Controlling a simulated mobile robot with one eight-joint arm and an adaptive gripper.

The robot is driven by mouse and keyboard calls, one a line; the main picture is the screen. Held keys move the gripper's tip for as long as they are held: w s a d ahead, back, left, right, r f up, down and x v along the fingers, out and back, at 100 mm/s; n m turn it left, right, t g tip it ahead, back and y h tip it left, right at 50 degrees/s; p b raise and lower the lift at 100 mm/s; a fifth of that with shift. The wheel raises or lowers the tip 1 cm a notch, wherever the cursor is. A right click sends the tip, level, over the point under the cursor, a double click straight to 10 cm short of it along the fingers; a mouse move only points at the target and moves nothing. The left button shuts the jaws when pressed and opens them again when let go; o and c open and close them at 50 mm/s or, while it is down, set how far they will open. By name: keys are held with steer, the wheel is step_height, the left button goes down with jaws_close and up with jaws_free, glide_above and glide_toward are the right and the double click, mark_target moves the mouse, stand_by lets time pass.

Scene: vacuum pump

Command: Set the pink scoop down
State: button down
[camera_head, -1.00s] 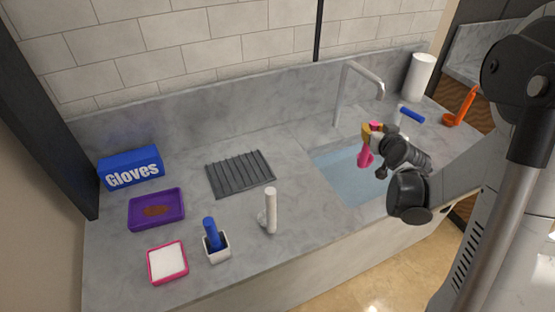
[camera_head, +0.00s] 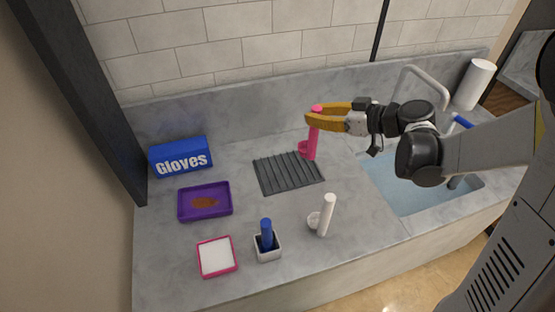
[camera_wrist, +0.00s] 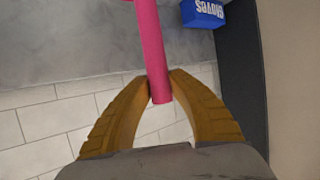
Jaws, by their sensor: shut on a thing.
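The pink scoop (camera_head: 312,142) hangs roughly upright, its handle at the top and its cup low beside the right end of the grey ribbed drying mat (camera_head: 289,173). My gripper (camera_head: 312,117) is shut on the top of the handle, with its yellow fingers on either side. In the wrist view the pink handle (camera_wrist: 152,50) runs up between the fingertips (camera_wrist: 160,84), and its cup is mostly out of the picture. I cannot tell whether the cup touches the counter.
A white scoop (camera_head: 326,215) stands in front of the mat, near the sink (camera_head: 405,190) with its tap (camera_head: 425,82). A blue-handled item in a white holder (camera_head: 268,246), a pink-rimmed tray (camera_head: 232,269), a purple tray (camera_head: 228,212) and a glove box (camera_head: 180,156) stand left. Bare counter (camera_head: 350,180) lies right of the mat.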

steer(key=w+a+f+b, duration=0.1)
steer(key=a+f+b, duration=0.4)
steer(key=a+f, duration=0.5)
steer(key=shift+w+a+f+b, duration=0.35)
steer(key=shift+w+a+b, duration=0.05)
steer(key=shift+f, duration=0.15)
steer(key=c, duration=1.3)
jaws_free()
steer(key=shift+c, duration=0.2)
steer(key=shift+o, duration=0.3)
